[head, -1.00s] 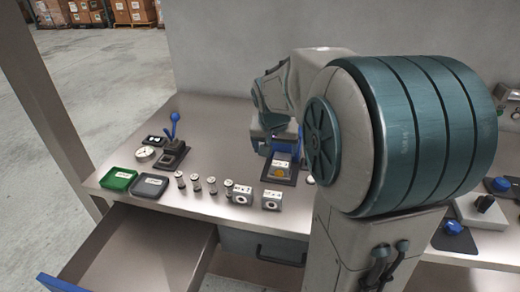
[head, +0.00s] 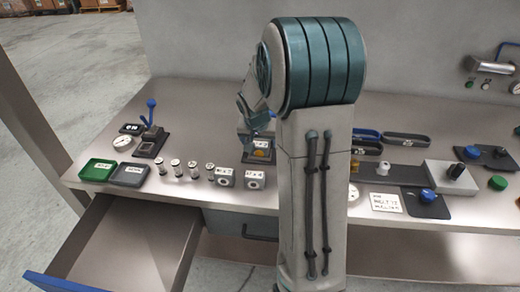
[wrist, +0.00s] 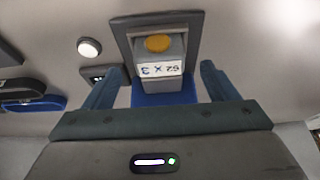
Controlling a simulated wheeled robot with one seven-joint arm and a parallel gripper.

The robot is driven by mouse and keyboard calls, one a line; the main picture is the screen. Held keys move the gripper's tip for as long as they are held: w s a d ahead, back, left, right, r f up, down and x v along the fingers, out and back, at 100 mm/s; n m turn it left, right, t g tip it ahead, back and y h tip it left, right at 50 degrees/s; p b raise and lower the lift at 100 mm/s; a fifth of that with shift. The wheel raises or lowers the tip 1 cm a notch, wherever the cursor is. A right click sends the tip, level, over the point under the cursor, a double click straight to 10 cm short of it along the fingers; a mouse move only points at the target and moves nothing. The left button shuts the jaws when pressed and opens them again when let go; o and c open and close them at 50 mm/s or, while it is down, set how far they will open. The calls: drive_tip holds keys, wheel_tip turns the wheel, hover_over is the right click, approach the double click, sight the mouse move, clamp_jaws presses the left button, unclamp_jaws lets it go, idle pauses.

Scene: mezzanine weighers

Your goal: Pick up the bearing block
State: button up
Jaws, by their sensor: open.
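Two small pale blocks with round bores and labels, bearing blocks by their look, stand side by side near the bench's front edge in the head view: a left one (head: 225,176) and a right one (head: 254,180). A third labelled grey block (wrist: 160,68) with an orange round top sits on a dark plate in the wrist view; its label reads upside down, like "52 x 3". I cannot tell which is meant. My gripper (wrist: 164,72) is open, its fingers on either side of this third block's near part; contact is unclear. In the head view my arm partly hides this spot.
Several metal cylinders (head: 193,170) stand left of the paired blocks. A green tray (head: 97,170), a grey tray (head: 129,174) and a blue-levered device (head: 151,142) are further left. An open drawer (head: 128,246) juts out below. Knobs and fixtures crowd the right.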

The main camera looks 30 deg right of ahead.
sight(260, 145)
drive_tip(key=shift+x, duration=1.65)
drive_tip(key=shift+s, duration=0.1)
drive_tip(key=c, duration=1.3)
